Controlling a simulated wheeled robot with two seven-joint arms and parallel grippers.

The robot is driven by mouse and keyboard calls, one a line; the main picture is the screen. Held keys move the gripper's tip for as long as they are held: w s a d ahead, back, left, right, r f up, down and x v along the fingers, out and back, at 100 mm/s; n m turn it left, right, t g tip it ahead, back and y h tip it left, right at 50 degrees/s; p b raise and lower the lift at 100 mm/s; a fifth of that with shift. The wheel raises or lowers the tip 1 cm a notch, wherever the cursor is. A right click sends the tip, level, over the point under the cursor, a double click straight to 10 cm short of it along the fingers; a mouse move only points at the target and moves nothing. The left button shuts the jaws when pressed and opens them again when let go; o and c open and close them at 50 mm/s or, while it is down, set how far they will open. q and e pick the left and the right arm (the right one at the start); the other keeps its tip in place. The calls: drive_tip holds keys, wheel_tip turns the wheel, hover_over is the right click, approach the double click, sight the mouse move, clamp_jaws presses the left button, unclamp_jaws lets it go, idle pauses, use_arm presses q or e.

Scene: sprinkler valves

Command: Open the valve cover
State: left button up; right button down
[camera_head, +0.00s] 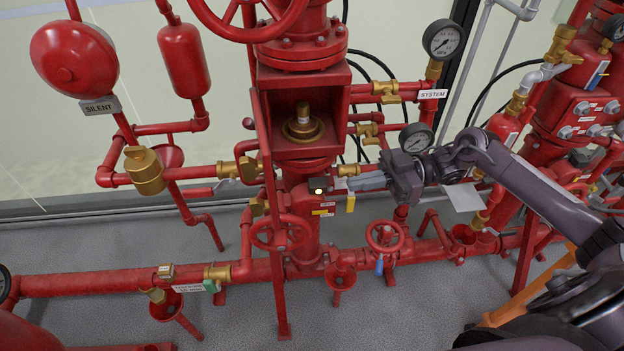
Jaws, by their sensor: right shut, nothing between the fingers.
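A red square housing (342,112) sits in the middle of the sprinkler pipework, below a large red handwheel. Its front is open, and a brass valve stem (303,122) shows inside. A narrow red panel (265,125) stands nearly edge-on along the housing's left side; it looks like the cover swung outward. My right gripper (352,183) comes in from the right, below and right of the housing. Its fingers are shut and empty, pointing left near a small dark box with a lit spot (318,187). I cannot tell whether they touch it. My left gripper is not in view.
A large red handwheel (250,32) is above the housing, and smaller handwheels are below. A gauge (416,138) is just above my right gripper. Pipes crowd both sides; grey floor (400,310) is open in front.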

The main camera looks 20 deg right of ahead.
drive_tip(key=w+a+p, duration=0.2)
drive_tip(key=a+p, duration=0.4)
drive_tip(key=a, duration=0.7)
drive_tip(key=shift+w+a, duration=0.2)
drive_tip(key=shift+a, duration=0.05)
drive_tip(key=shift+f, duration=0.1)
